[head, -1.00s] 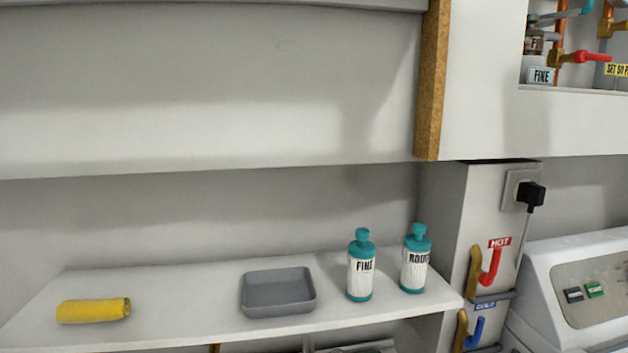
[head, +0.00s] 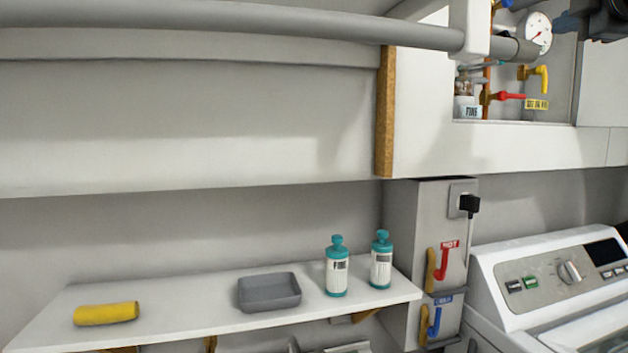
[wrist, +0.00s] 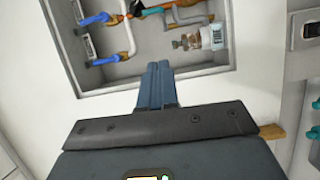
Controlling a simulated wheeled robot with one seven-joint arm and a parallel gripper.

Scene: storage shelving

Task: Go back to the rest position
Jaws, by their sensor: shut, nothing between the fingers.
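My gripper (wrist: 158,84) is shut with nothing in it in the wrist view. Its fingertips point toward the open wall cabinet, and a gap to the cabinet cannot be judged. The jar also shows in the wrist view (wrist: 212,37).
A white shelf (head: 200,310) carries a yellow roll (head: 106,313), a grey tray (head: 269,306) and two teal-capped bottles (head: 337,268) (head: 381,262). A plug (head: 469,205), HOT and COLD taps (head: 443,262) and a white washing machine (head: 545,285) stand at right. A grey pipe (head: 250,22) runs along the top.

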